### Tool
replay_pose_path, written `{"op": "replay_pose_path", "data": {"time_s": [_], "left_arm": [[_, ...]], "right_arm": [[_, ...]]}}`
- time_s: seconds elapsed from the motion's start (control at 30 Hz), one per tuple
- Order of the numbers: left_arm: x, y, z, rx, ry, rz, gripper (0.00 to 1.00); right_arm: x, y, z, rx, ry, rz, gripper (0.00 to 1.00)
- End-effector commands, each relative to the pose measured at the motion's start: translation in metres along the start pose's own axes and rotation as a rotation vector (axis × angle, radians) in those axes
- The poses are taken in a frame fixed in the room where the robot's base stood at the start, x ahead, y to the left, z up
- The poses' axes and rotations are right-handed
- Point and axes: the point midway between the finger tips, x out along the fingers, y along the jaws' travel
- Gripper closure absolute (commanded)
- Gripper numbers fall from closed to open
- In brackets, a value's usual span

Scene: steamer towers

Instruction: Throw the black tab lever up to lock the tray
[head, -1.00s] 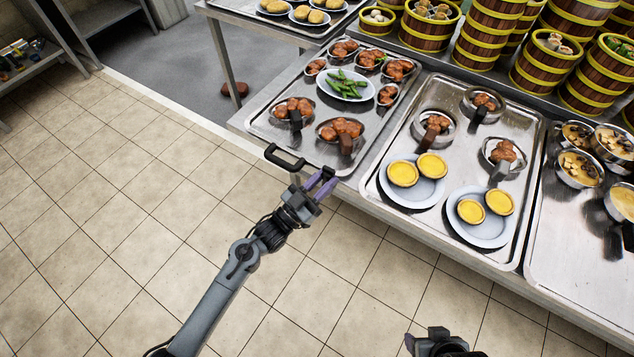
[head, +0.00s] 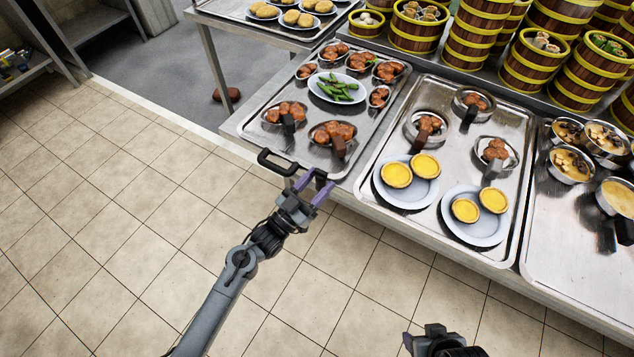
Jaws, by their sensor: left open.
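A black loop-shaped lever (head: 278,163) sticks out at the front left corner of the metal tray (head: 262,133) that holds the meat dishes. My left gripper (head: 315,182) is open, with its purple fingers just right of the lever and close to the tray's front edge. Nothing shows between its fingers. I cannot tell whether a finger touches the lever or the tray. My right gripper (head: 428,338) shows only in part at the bottom edge, below the counter, and its jaws are unclear.
The tray carries several meat dishes and a plate of green vegetables (head: 337,88). To its right, another tray (head: 455,110) holds egg tarts and small pans. Steamer towers (head: 483,35) stand behind. The tiled floor (head: 130,200) left of my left arm is clear.

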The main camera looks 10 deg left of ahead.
Motion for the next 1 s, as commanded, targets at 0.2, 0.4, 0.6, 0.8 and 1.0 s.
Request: {"op": "replay_pose_path", "data": {"time_s": [0.2,0.4,0.6,0.8,1.0], "left_arm": [[-0.003,0.0,-0.001,0.001,0.001,0.001,0.47],[-0.024,0.0,-0.002,0.001,0.0,0.001,0.47],[-0.059,0.0,-0.001,0.001,-0.002,0.0,0.47],[-0.089,0.0,-0.001,0.0,-0.001,0.0,0.47],[-0.105,0.0,-0.001,0.0,0.001,0.0,0.47]], "right_arm": [[-0.001,-0.001,-0.001,0.004,0.001,-0.003,0.39],[-0.005,-0.002,-0.002,0.008,0.001,-0.006,0.39],[-0.011,-0.002,-0.004,0.009,0.002,-0.007,0.39],[-0.014,-0.002,-0.005,0.008,0.002,-0.007,0.39],[-0.015,-0.001,-0.005,0.007,0.002,-0.006,0.39]]}}
